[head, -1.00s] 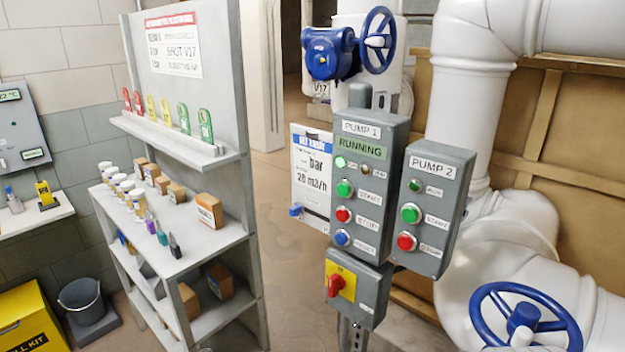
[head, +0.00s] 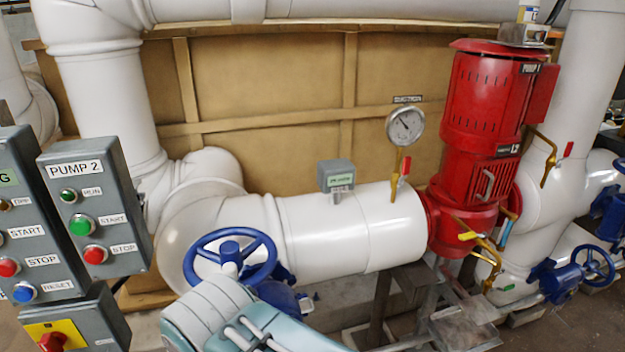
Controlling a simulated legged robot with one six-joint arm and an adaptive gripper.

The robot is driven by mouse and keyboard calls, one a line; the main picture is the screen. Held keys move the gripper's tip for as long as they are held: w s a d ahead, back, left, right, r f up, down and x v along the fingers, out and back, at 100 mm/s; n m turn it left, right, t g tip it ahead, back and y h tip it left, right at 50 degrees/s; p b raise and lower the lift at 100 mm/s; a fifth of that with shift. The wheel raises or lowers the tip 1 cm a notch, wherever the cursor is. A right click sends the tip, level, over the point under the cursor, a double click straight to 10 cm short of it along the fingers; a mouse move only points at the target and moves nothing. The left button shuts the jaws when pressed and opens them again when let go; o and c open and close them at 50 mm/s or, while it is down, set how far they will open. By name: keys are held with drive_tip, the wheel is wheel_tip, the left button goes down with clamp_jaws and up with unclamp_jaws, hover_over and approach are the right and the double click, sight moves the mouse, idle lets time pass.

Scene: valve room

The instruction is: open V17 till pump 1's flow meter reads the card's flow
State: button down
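A blue handwheel valve (head: 230,258) stands on the white pipe at the lower middle; I see no readable tag on it. A small grey meter box (head: 336,175) with a green display sits on top of the pipe; its reading is too small to make out. The red pump (head: 487,140) stands at the right, its label starting with "PUMP". The pump 1 panel (head: 20,235) is cut off at the left edge. The card and the upper blue valve by the V17 tag are out of view. Part of my arm shows at the bottom, just in front of the handwheel; my gripper is not in view.
Another blue handwheel (head: 598,265) is at the far right. Large white pipes and pump supports crowd the lower right.

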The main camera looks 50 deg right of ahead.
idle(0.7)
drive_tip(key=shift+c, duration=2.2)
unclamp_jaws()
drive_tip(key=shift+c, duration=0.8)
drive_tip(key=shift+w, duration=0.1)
